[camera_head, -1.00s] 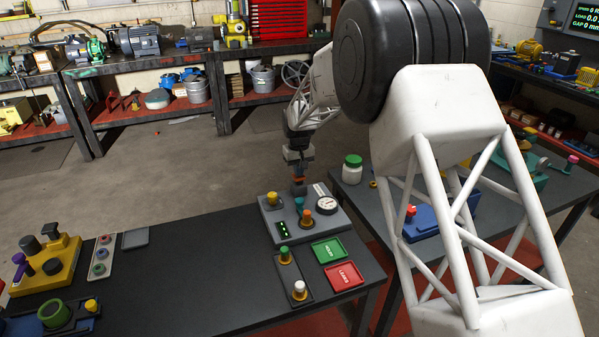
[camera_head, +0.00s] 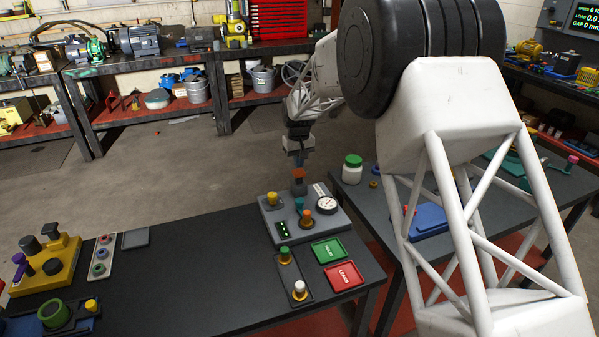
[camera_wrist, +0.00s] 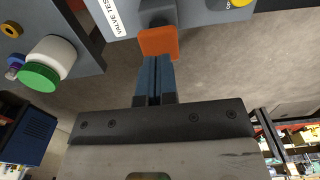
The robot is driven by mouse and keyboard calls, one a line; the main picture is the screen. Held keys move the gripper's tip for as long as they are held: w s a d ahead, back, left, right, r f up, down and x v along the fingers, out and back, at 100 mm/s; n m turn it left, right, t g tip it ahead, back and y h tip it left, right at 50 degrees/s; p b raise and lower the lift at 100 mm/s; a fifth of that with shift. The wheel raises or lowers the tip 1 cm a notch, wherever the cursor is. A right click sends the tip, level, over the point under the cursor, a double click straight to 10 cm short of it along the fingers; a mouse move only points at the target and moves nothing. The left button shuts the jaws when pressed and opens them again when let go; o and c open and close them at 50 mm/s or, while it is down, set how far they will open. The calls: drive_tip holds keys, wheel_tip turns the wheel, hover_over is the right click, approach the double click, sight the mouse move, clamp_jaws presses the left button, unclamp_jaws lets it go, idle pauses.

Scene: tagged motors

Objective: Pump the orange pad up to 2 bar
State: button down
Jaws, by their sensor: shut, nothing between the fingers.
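The orange pad (camera_head: 298,173) sits on a dark stem at the back edge of the grey valve tester (camera_head: 322,226). It shows at the top middle of the wrist view (camera_wrist: 158,42). My gripper (camera_wrist: 157,60) is shut and empty, its narrow blue-grey fingers pointing at the pad. In the head view my gripper (camera_head: 298,164) is directly above the pad. I cannot tell whether the fingertips touch it. The tester has a round white gauge (camera_head: 326,203), too small to read, and a small green-lit display (camera_head: 282,228).
Yellow, teal and orange-topped parts (camera_head: 307,218) stand on the tester. In front are a dark holder with two capped parts (camera_head: 299,290), a green tray (camera_head: 328,251) and a red tray (camera_head: 345,275). A white jar with green lid (camera_head: 352,169) stands on the right-hand table.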

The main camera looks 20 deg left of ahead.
drive_tip(key=shift+r, duration=0.1)
idle(0.3)
drive_tip(key=shift+r, duration=2.9)
